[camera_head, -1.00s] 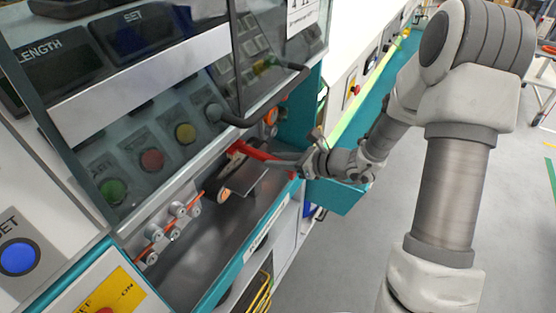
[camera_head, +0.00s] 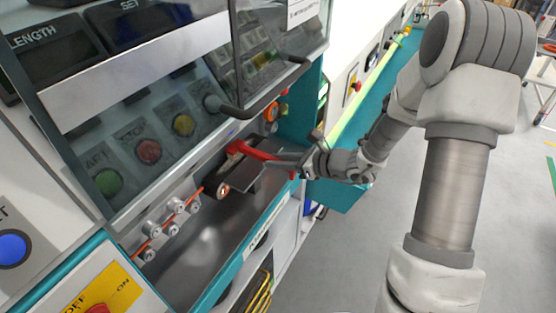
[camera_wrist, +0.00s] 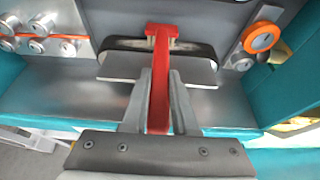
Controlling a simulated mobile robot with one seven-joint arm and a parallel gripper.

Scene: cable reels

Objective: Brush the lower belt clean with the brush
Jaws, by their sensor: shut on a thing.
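The brush (camera_head: 258,154) has a red handle and red head. In the wrist view the red handle (camera_wrist: 158,95) runs forward between the two grey fingers of my gripper (camera_wrist: 160,100), which is shut on it. The brush head reaches over a black band (camera_wrist: 120,43) with rounded ends, which looks like the lower belt. I cannot tell whether the bristles touch it. A flat grey plate (camera_wrist: 190,70) lies in front of the band, under the handle.
Small metal rollers with an orange cable (camera_head: 160,226) stand left of the plate. An orange-rimmed wheel (camera_wrist: 261,37) is right of the belt. A glass cover with a dark handle (camera_head: 270,95) hangs above. The grey tray floor (camera_head: 200,248) is clear, with a teal front edge.

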